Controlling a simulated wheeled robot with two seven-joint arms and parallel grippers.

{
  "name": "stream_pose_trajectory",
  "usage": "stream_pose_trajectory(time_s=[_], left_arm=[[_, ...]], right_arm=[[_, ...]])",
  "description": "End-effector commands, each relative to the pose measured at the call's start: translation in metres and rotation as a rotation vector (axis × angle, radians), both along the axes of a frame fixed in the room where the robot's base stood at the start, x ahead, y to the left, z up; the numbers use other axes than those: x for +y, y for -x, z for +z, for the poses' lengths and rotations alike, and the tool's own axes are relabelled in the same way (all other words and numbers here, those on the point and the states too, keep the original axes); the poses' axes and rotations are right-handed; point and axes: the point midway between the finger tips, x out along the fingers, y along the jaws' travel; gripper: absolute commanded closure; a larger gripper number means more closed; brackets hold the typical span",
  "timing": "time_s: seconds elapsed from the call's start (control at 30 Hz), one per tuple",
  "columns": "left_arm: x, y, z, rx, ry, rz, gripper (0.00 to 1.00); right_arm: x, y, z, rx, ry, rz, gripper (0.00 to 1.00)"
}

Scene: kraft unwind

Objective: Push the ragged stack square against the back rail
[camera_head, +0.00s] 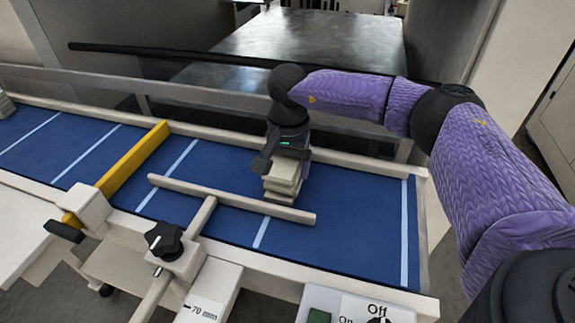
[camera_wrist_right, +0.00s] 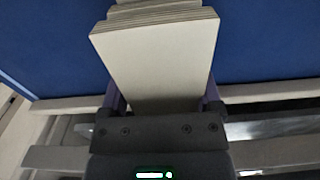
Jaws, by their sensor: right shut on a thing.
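The ragged stack (camera_head: 283,181) is a short pile of pale cream sheets or boards on the blue belt, with uneven edges at its near side. In the right wrist view the stack (camera_wrist_right: 160,55) shows a flat top face, with lower layers sticking out beyond it. My right gripper (camera_head: 284,150) points down over the stack and is shut on it, a finger at each side. The back rail (camera_head: 345,161) runs along the far edge of the belt, behind the stack; whether they touch cannot be told. My left gripper is not in view.
A cream T-shaped pusher bar (camera_head: 230,198) lies across the belt just in front of the stack. A yellow bar (camera_head: 135,172) crosses the belt at left. A black knob (camera_head: 165,240) and a switch box (camera_head: 360,308) sit at the near edge. The belt at right is clear.

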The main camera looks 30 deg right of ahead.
Motion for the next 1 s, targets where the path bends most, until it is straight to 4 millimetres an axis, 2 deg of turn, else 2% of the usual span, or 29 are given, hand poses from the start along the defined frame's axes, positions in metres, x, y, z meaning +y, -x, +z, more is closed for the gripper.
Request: stream_pose_trajectory(time_s=[0.37, 1.0], left_arm=[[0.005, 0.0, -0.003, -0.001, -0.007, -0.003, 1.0], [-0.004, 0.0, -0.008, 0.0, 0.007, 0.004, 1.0]], right_arm=[[-0.004, -0.004, 0.0, 0.0, 0.0, 0.0, 0.77], [-0.011, -0.01, 0.0, -0.001, -0.001, 0.0, 0.77]])
